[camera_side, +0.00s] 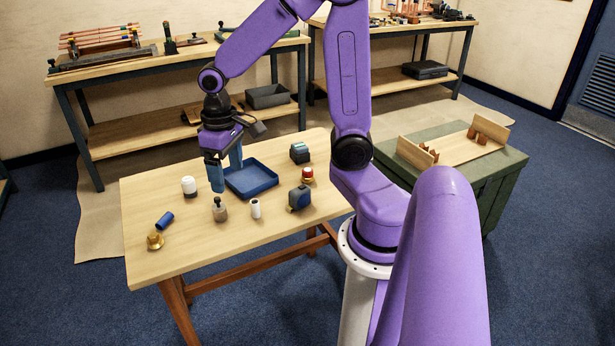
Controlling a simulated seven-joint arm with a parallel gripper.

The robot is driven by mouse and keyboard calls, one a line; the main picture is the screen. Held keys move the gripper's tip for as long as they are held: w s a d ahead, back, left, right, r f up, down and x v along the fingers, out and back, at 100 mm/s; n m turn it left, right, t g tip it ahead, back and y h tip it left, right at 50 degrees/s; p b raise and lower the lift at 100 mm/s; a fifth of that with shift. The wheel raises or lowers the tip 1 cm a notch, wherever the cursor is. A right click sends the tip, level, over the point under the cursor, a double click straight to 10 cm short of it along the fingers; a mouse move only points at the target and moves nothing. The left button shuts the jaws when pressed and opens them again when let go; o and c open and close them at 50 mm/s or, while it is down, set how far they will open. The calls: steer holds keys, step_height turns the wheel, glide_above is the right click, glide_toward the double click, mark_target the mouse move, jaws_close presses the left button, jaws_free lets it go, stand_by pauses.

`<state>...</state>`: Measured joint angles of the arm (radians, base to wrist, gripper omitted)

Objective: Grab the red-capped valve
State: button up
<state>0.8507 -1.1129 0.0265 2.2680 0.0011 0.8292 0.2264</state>
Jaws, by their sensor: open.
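The red-capped valve (307,175) stands on the wooden table (200,248) near its right edge, with its red cap up and a brass-coloured base below. My gripper (226,178) points down above the table, left of the valve and at the left side of the blue tray (262,188). Its two blue fingers are apart, and I see nothing between them. The valve is clear of the gripper, with the tray's right part between them.
A dark-topped bottle (220,211), a white cylinder (255,209) and a blue tape measure (299,198) stand in front of the tray. A teal-topped block (299,153) is behind the valve. A white jar (189,186), blue cylinder (165,220) and brass fitting (155,240) are at left.

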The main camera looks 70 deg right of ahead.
steer(key=w+d+f+m, duration=0.1)
steer(key=w+d+m, duration=0.15)
steer(key=d, duration=0.35)
steer(key=w+d+f+m, duration=0.1)
steer(key=w+d+m, duration=0.1)
steer(key=d+m, duration=0.3)
steer(key=m, duration=1.2)
glide_above(307, 170)
step_height(307, 170, down, 8)
step_height(307, 170, down, 16)
steer(key=c, duration=1.2)
